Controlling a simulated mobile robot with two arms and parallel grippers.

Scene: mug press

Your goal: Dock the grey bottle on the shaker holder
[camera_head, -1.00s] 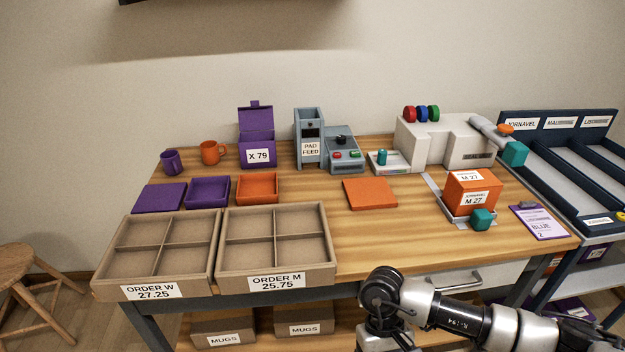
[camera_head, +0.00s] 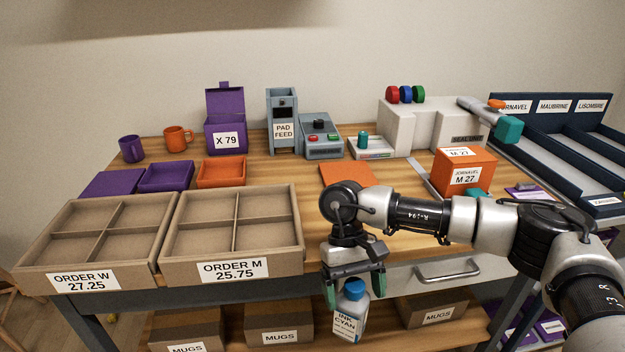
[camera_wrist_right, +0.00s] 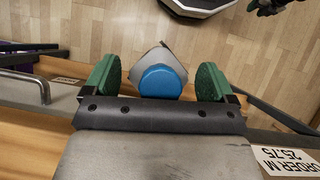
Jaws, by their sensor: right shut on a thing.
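A grey-white bottle with a blue cap (camera_head: 351,312), labelled INK CYAN, hangs upright below my right gripper (camera_head: 354,287) at the front of the bench. No holder is labelled as the shaker holder; a grey console (camera_head: 322,150) with red and green buttons stands at the back. My left gripper is not in view.
The cardboard trays ORDER W (camera_head: 62,237) and ORDER M (camera_head: 291,235) fill the bench's left front. An orange box M 27 (camera_head: 467,180) and a white sealing machine (camera_head: 400,124) stand to the right. Boxes (camera_head: 275,318) sit on the lower shelf. A drawer handle (camera_head: 447,275) juts from the front.

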